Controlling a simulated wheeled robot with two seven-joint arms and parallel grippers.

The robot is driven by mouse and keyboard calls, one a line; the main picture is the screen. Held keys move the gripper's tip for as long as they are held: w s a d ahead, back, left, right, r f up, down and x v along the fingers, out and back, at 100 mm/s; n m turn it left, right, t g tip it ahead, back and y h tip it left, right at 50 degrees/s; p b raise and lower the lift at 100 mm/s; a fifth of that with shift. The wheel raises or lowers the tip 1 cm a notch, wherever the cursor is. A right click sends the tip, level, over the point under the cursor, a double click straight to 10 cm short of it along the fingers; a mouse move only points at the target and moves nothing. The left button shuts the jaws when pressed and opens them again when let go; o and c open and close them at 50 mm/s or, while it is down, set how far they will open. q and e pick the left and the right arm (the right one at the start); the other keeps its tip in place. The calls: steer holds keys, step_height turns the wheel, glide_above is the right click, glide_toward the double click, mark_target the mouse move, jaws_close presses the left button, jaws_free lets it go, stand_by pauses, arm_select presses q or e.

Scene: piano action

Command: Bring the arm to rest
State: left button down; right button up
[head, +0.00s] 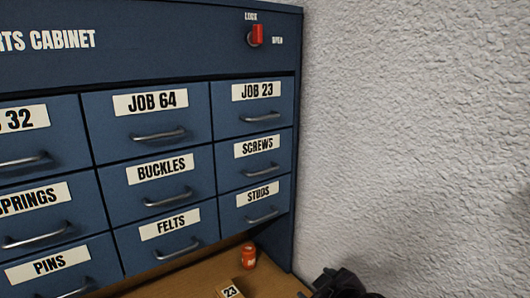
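A black part at the bottom edge, right of centre, looks like my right gripper (345,286). It is cut off by the frame, so its fingers cannot be made out. It is near the right end of the wooden worktop (190,284), in front of the wall. My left gripper is not in view.
A blue parts cabinet (170,40) with labelled, shut drawers fills the left. Its red knob (257,35) points up. A small orange container (249,256) and a block marked 23 (230,292) are on the worktop. A rough white wall (420,130) bounds the right.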

steer(key=s+d+f+m+g+h, duration=0.1)
steer(key=s+d+f+m+g, duration=0.2)
steer(key=s, duration=0.4)
steer(key=s+d+f+m+g+h, duration=0.1)
steer(key=s+d+f+m+g, duration=0.1)
steer(key=s+f, duration=0.5)
steer(key=s+d+f+m+g+h, duration=0.1)
steer(key=s+d+f+m+g, duration=0.15)
steer(key=s, duration=0.55)
steer(key=s+f+g+b, duration=0.1)
steer(key=s+f+b, duration=0.15)
steer(key=f, duration=1.75)
steer(key=s+f+g+b, duration=0.15)
steer(key=f+b, duration=0.25)
steer(key=f, duration=1.5)
steer(key=s+d+f+b, duration=0.1)
steer(key=s+d+f, duration=0.1)
steer(key=s+f, duration=0.7)
steer(key=s+d+f+n+b, duration=0.1)
steer(key=s+d+f+b, duration=0.1)
steer(key=s+f, duration=0.7)
step_height(320, 180, down, 2)
steer(key=shift+s+f+b, duration=0.1)
steer(key=shift+s+b, duration=0.1)
steer(key=shift+b, duration=0.1)
